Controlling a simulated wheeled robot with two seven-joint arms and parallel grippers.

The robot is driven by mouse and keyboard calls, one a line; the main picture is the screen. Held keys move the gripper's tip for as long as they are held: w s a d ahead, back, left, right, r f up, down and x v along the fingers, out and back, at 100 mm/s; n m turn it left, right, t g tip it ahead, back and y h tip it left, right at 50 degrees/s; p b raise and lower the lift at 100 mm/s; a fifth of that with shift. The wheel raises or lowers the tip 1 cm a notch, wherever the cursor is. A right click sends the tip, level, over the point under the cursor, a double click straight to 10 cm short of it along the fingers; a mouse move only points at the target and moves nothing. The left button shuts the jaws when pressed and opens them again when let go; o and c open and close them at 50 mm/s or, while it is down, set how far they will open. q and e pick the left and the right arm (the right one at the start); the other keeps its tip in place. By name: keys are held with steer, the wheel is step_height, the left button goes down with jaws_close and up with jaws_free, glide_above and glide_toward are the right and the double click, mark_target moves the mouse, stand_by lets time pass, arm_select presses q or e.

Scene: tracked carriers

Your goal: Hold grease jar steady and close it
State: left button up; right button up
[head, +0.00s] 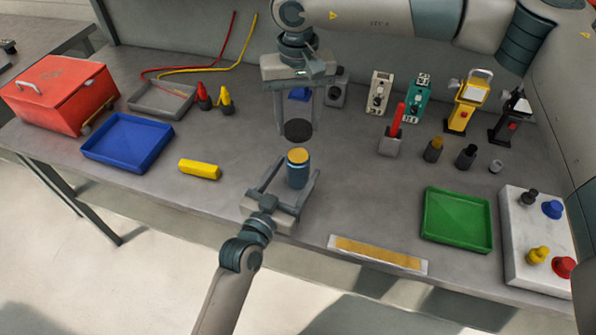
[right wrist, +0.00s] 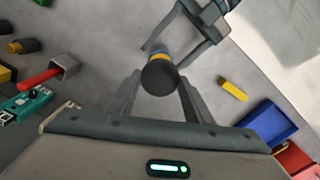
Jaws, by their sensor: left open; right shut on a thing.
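The grease jar (head: 297,172) is a blue upright cylinder with a yellow-orange top, standing on the workbench. My left gripper (head: 294,182) is open, its two fingers on either side of the jar with gaps. My right gripper (head: 298,128) is shut on a dark round lid (head: 299,131) and holds it above the jar, apart from it. In the right wrist view the lid (right wrist: 160,77) sits between the fingertips and hides most of the jar, whose yellow-orange rim (right wrist: 164,52) shows behind it.
A yellow block (head: 200,169) and blue tray (head: 127,143) lie left of the jar. A red toolbox (head: 60,92) stands far left. A red-handled tool in a grey holder (head: 390,146), a green tray (head: 457,220) and a button panel (head: 516,250) are right. A ruler-like strip (head: 378,254) lies at the front edge.

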arm_select(q)
steer(key=c, duration=1.6)
arm_select(e)
glide_above(297, 155)
steer(key=shift+d+f, duration=0.1)
steer(key=shift+f, duration=2.35)
steer(key=shift+f, duration=0.15)
steer(key=shift+f, duration=0.75)
steer(key=shift+f, duration=0.55)
arm_select(q)
jaws_close()
